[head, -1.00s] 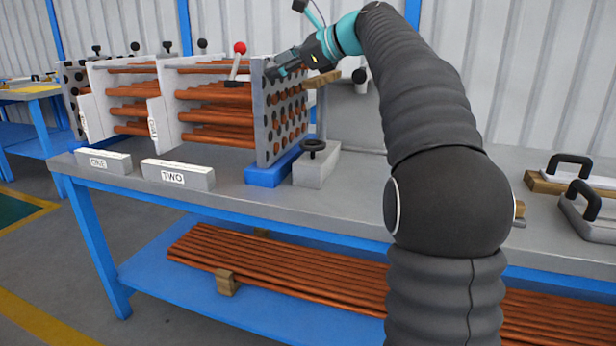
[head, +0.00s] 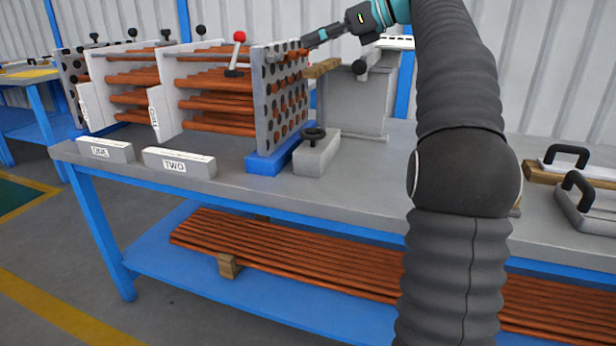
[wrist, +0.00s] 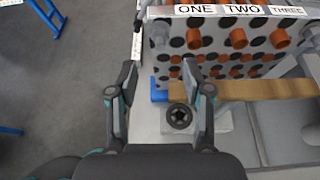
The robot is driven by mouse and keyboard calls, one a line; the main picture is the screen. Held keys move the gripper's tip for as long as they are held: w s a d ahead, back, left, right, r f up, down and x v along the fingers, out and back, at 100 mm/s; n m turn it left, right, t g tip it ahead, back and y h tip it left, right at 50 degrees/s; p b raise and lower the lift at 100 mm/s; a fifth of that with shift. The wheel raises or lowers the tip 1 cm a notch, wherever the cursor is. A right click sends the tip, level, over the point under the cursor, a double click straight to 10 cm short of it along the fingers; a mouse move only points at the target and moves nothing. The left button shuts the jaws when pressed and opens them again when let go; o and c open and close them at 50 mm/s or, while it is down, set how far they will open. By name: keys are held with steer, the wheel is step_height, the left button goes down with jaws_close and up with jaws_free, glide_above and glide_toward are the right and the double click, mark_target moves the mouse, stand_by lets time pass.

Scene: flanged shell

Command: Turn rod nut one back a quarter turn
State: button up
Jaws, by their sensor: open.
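The perforated end plate (head: 262,100) stands upright at the right end of the shell; it also shows in the wrist view (wrist: 210,55). Its top strip reads ONE, TWO and THREE (wrist: 240,11), with a copper-coloured tube end (wrist: 193,39) sticking out below ONE. A grey round end (wrist: 160,34) projects near the plate's left corner, and another grey one (wrist: 312,34) at the right; I cannot tell which is rod nut one. My gripper (wrist: 161,75) is open and empty, its fingertips apart below the left grey end. In the head view it (head: 312,42) is by the plate's top edge.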

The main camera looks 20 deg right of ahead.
steer(key=p+v, duration=0.1)
steer(key=v, duration=0.4)
steer(key=s+a+f+n+h, duration=0.2)
steer(key=s+a+f+n, duration=0.2)
steer(key=s+f, duration=0.2)
steer(key=s+a+f+n+g+h+b, duration=0.1)
steer(key=s+a+f+n+h, duration=0.2)
steer(key=f, duration=0.6)
steer(key=s+a+f+n+g+h, duration=0.1)
steer(key=s+a+f+n+h, duration=0.1)
steer(key=s+a+f+n, duration=0.3)
steer(key=shift+s+f+n+b, duration=0.35)
steer(key=shift+s+f+n, duration=0.8)
steer(key=shift+s, duration=1.15)
steer(key=shift+a+h, duration=0.1)
steer(key=shift+h, duration=0.2)
